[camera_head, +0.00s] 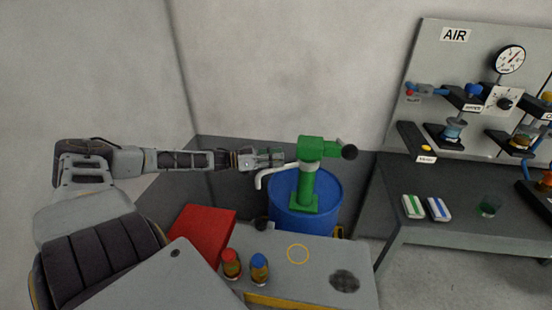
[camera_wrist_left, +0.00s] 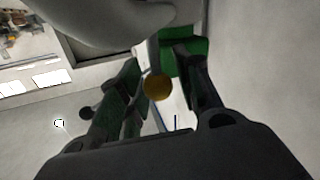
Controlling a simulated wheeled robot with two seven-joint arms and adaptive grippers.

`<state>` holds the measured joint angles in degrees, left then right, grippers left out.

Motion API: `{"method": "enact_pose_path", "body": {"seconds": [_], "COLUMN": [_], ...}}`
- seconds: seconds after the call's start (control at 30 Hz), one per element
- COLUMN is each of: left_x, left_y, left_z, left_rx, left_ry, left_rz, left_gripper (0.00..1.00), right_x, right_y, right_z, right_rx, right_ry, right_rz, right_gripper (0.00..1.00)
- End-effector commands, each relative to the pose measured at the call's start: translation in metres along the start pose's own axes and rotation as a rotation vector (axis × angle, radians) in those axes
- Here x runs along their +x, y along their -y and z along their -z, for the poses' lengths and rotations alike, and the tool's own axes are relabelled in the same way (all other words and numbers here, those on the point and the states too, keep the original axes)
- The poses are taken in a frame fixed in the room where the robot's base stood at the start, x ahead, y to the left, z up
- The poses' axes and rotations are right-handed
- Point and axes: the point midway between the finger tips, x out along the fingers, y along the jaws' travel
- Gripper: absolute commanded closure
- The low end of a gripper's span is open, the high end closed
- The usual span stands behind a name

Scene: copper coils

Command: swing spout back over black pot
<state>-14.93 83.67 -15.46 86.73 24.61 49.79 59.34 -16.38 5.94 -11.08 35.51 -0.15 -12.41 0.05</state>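The pale spout (camera_head: 275,173) comes out of the green pump (camera_head: 310,175) and points left, its end bent down. The pump stands on a blue barrel (camera_head: 325,212). My left gripper (camera_head: 283,157) is just above the spout, near the pump body. In the left wrist view its fingers (camera_wrist_left: 165,90) are apart, with a brass ball (camera_wrist_left: 158,87) on a grey stem showing between them; I cannot tell whether they touch it. A small black object (camera_head: 262,223), possibly the pot, is partly hidden at the table's back edge below the spout. My right gripper is not in view.
The front table (camera_head: 320,275) carries a red box (camera_head: 203,234), a red-capped jar (camera_head: 231,264), a blue-capped jar (camera_head: 259,268), a yellow ring (camera_head: 298,253) and a dark round patch (camera_head: 345,281). A grey bench (camera_head: 455,225) and an AIR panel (camera_head: 440,60) stand at right.

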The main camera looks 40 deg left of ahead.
Motion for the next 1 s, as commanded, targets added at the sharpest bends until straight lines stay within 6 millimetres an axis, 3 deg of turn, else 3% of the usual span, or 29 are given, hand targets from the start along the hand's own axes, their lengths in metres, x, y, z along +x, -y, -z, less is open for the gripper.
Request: {"method": "enact_pose_path", "body": {"seconds": [0.3,1.0], "left_x": [0.001,-0.016], "left_y": [-0.001,-0.001], "left_z": [0.0,-0.001], "left_rx": [0.0,-0.001], "left_ry": [-0.001,0.002], "left_rz": [-0.002,-0.004], "left_gripper": [0.53,0.53], "right_x": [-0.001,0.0], "right_y": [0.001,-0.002], "right_z": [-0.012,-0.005], "right_rx": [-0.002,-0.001], "right_ry": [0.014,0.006], "right_rz": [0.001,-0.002], "right_gripper": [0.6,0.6]}}
